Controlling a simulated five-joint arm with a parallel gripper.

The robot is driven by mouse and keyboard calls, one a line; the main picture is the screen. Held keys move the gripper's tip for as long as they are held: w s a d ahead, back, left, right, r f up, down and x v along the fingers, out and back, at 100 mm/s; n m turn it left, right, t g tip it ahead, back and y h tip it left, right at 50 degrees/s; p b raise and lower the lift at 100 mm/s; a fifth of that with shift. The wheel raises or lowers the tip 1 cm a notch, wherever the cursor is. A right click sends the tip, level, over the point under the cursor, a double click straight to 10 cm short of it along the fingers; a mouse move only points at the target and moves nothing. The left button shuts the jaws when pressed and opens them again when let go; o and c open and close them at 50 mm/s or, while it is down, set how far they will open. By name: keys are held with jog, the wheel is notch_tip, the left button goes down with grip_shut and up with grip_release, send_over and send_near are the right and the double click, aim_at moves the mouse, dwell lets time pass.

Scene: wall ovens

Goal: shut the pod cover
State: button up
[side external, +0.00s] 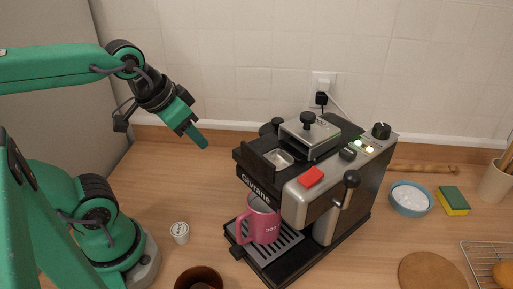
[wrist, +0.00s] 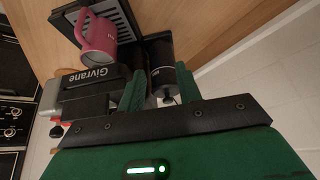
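The coffee machine (side external: 320,195) stands on the counter in the side external view. An open pod well (side external: 279,159) with a metal inside shows on its top. Beside it, a narrow black panel (side external: 261,160) stands upright; I cannot tell whether this is the pod cover. A silver lid with a black knob (side external: 308,128) sits farther back and leaves the well uncovered. My gripper (side external: 200,140) is in the air, left of and above the machine, apart from it. In the wrist view my gripper (wrist: 160,88) has its fingers apart with nothing held; the machine front (wrist: 88,78) lies beyond.
A pink mug (side external: 262,220) stands on the drip tray (side external: 275,252). A white pod (side external: 180,232) and brown cup (side external: 200,279) are left of the machine. A bowl (side external: 410,199) and sponge (side external: 453,201) are at right. The counter left of the machine is mostly clear.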

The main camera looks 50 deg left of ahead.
jog(key=shift+w+d+r, duration=0.1)
jog(key=shift+w+r, duration=0.15)
jog(key=shift+r, duration=0.05)
jog(key=c, duration=0.4)
jog(key=w+d+r+m, duration=0.1)
jog(key=w+d+r, duration=0.1)
jog(key=w+r, duration=0.1)
jog(key=w+d+r+m, duration=0.1)
jog(key=w+d+r, duration=0.1)
jog(key=w+r, duration=0.2)
jog(key=w+d+r+h, duration=0.1)
jog(key=w+d+r, duration=0.1)
jog(key=w+r, duration=0.1)
jog(key=shift+w+r+m+g, duration=0.25)
jog(key=shift+m+g, duration=0.15)
grip_shut()
jog(key=w+d+r+m+g, duration=0.1)
jog(key=w+d+r+m, duration=0.1)
jog(key=w+d+r, duration=0.3)
jog(key=shift+w+d+r+m, duration=0.35)
jog(key=shift+w+d, duration=1.65)
jog(key=shift+d, duration=0.45)
